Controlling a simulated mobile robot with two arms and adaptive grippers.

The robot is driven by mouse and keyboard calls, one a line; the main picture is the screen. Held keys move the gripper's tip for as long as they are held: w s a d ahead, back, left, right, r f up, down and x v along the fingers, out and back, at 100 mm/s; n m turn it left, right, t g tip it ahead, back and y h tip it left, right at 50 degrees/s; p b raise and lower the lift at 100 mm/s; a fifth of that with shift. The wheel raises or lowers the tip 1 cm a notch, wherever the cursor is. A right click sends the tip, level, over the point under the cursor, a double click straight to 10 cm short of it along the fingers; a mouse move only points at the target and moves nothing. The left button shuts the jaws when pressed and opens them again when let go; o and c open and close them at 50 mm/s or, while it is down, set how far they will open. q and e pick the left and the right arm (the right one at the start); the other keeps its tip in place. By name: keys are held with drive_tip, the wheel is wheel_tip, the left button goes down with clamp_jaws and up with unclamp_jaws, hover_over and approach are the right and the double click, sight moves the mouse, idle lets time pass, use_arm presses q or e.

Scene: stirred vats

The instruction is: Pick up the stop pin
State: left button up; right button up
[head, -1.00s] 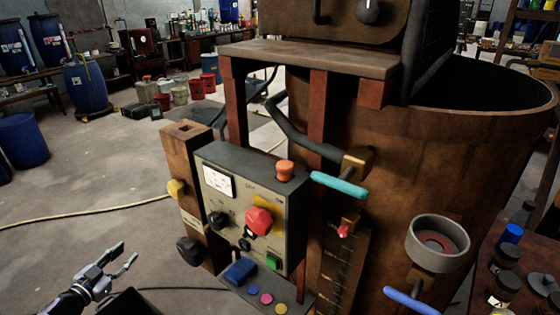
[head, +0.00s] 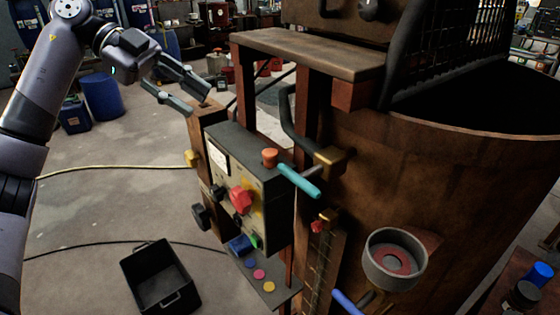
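I cannot tell for sure which part is the stop pin. An orange-headed peg (head: 270,158) stands upright on top of the grey control box (head: 262,188). A small red piece (head: 318,227) sits by a brass fitting on the vat's front. My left gripper (head: 198,105) is open and empty, its fingers apart, at the top of the rusty post (head: 208,122) left of the box. It is up and left of the orange peg, and I cannot tell whether it touches the post. My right gripper is out of view.
A teal-handled lever (head: 300,181) juts out beside the orange peg. A red knob (head: 240,198) is on the box's face. The big rusty vat (head: 440,190) fills the right. A black open bin (head: 135,262) is at the lower left. Open floor lies left of the post.

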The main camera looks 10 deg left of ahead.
use_arm(q)
drive_tip(key=x, duration=0.4)
drive_tip(key=p, duration=0.2)
approach(266, 151)
drive_tip(key=x, duration=0.3)
drive_tip(key=shift+w+d, duration=0.15)
drive_tip(key=shift+d, duration=0.2)
drive_tip(key=p+x, duration=0.2)
drive_tip(key=x, duration=0.2)
drive_tip(key=shift+d+f, duration=0.25)
drive_tip(key=shift+f, duration=0.15)
drive_tip(key=shift+d+f, duration=0.15)
drive_tip(key=shift+f, duration=0.1)
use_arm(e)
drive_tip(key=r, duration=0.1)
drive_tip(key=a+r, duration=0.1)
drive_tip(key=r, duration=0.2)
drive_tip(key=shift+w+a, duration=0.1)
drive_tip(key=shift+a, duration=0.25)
use_arm(q)
drive_tip(key=shift+c, duration=0.3)
drive_tip(key=c, duration=0.6)
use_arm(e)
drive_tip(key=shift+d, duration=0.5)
use_arm(q)
drive_tip(key=shift+r, duration=0.1)
drive_tip(key=shift+c, duration=0.2)
